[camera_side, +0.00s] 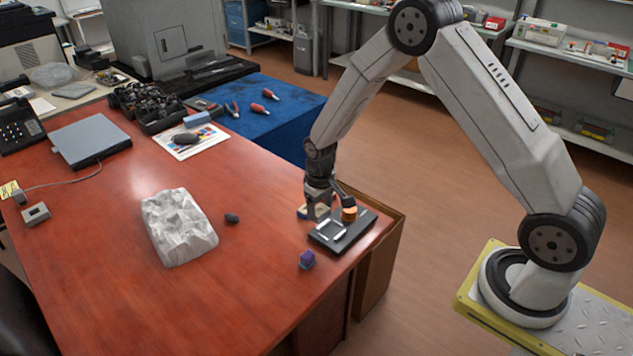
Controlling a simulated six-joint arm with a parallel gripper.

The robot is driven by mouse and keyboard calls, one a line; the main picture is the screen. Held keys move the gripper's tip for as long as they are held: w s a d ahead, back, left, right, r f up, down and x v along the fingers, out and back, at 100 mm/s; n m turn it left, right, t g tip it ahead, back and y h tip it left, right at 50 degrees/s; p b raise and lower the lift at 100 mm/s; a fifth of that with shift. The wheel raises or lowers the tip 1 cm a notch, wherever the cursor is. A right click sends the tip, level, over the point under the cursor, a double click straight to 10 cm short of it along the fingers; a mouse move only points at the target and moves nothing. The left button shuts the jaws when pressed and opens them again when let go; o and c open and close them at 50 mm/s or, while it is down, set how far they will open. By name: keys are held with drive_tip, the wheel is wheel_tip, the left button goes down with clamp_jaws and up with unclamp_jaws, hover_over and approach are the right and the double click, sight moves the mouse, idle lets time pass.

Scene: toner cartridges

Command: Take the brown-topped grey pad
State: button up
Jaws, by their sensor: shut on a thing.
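The brown-topped grey pad (349,214) seems to be the small orange-brown piece at the tip of my gripper's right finger. Its grey part cannot be made out. My gripper (333,207) points down near the right edge of the red-brown desk and is shut on it. The fingers hide part of the hold. Just below is a dark flat tray (355,238) with a pale rectangular outline. I cannot tell whether the pad touches the tray.
A tan and blue piece (303,212) lies just left of my gripper. A purple-blue block (307,260) stands in front. A dark lump (232,218) and a crumpled clear bag (180,228) lie left. The desk's front middle is clear.

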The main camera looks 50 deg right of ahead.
drive_tip(key=shift+s+a+r, duration=0.1)
drive_tip(key=shift+s+r, duration=0.2)
drive_tip(key=shift+s, duration=0.35)
drive_tip(key=shift+s+r, duration=0.25)
drive_tip(key=shift+s, duration=0.4)
